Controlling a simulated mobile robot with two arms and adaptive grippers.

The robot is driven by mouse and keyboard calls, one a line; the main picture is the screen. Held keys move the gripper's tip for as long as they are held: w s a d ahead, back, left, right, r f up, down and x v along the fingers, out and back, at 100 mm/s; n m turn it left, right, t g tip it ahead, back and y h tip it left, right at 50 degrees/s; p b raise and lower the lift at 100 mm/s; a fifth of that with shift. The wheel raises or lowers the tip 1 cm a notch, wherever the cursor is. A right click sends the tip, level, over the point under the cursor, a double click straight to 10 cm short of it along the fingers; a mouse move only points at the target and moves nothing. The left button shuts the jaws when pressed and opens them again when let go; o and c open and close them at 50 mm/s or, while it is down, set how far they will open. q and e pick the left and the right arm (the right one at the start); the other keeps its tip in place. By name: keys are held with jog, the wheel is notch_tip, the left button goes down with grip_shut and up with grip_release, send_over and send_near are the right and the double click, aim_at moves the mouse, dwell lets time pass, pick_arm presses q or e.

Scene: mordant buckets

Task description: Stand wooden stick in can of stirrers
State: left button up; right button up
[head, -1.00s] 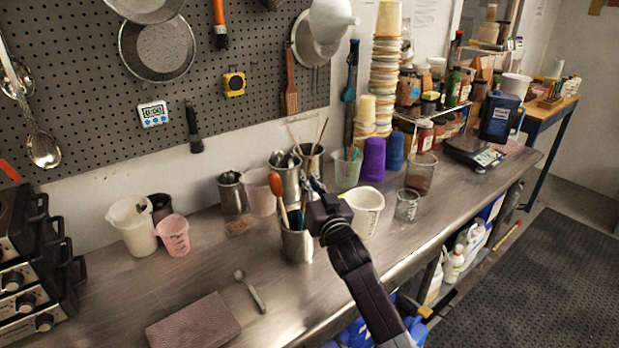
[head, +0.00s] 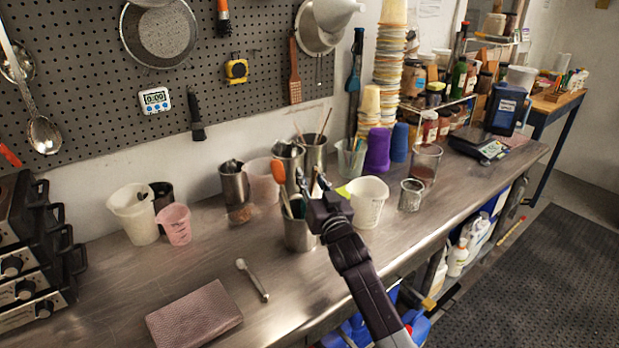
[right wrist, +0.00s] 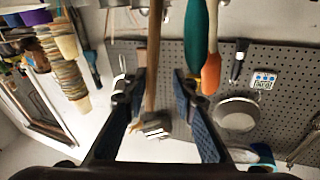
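My right gripper (head: 318,206) is at the right side of the rim of a near metal can (head: 298,238) on the bench. This can holds an orange-headed tool (head: 279,172) and other handles. In the right wrist view, the gripper (right wrist: 158,88) has its fingers apart, with a wooden stick (right wrist: 153,60) between them. I see gaps beside the stick, and its blunt end points towards the palm. Green (right wrist: 195,35) and orange (right wrist: 212,55) tools are beside it. Another metal can (head: 314,157), farther back, holds thin sticks. My left gripper is out of view.
A white cup (head: 368,203) stands close right of my gripper. More metal cans (head: 233,188) stand behind. A pink textured block (head: 194,315) and a spoon (head: 252,279) lie at the front, with bare bench around them.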

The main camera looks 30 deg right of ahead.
jog(key=shift+s+f, duration=0.1)
jog(key=shift+s, duration=0.05)
jog(key=v, duration=1.1)
jog(key=shift+s, duration=0.35)
dwell(0.4)
